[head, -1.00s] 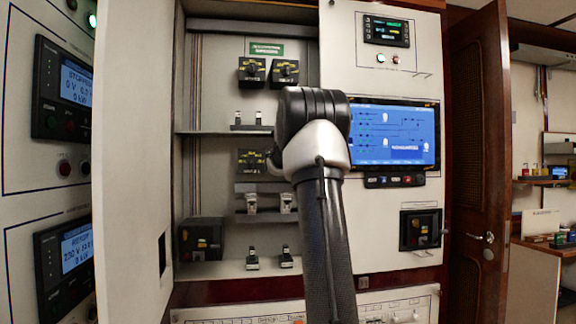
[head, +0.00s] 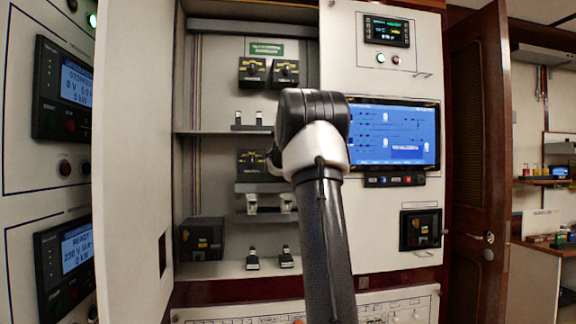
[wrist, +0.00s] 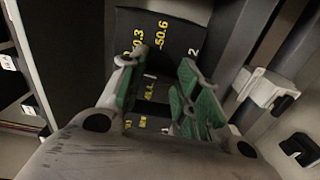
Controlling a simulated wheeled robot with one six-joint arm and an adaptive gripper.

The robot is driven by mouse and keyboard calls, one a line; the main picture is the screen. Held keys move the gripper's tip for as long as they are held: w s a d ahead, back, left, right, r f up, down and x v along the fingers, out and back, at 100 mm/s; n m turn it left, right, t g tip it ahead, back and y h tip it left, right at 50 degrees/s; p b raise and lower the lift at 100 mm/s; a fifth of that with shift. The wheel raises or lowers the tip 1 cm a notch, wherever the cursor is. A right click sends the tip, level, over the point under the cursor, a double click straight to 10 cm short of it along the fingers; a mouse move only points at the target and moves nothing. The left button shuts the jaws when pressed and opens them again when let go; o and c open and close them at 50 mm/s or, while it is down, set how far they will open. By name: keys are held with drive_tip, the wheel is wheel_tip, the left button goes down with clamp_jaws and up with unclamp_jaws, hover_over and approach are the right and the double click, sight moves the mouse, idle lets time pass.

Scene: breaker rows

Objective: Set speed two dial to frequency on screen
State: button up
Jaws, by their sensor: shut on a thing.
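In the wrist view my gripper (wrist: 158,85) has its green-padded fingers closed about the knob of a black dial (wrist: 172,25). The dial face carries yellow numbers, some cut off, and lies beyond the fingertips. The knob itself is mostly hidden between the fingers. In the head view my arm hides the gripper and the held dial. One black dial (head: 250,160) shows on the middle shelf left of my arm, and two more dials (head: 268,71) sit above. I cannot read which is speed two. The blue screen (head: 400,130) is right of my arm; its text is too small to read.
A white cabinet door (head: 133,150) stands open on the left. Shelf edges (head: 222,132) cross the cabinet above and below the dials. In the wrist view white breaker levers (wrist: 265,90) stand close to the right. A wooden door (head: 475,170) is at the right.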

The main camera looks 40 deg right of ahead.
drive_tip(key=m, duration=0.6)
drive_tip(key=shift+f+m, duration=0.1)
drive_tip(key=shift+m, duration=0.3)
idle(0.4)
drive_tip(key=o, duration=1)
drive_tip(key=v, duration=1.2)
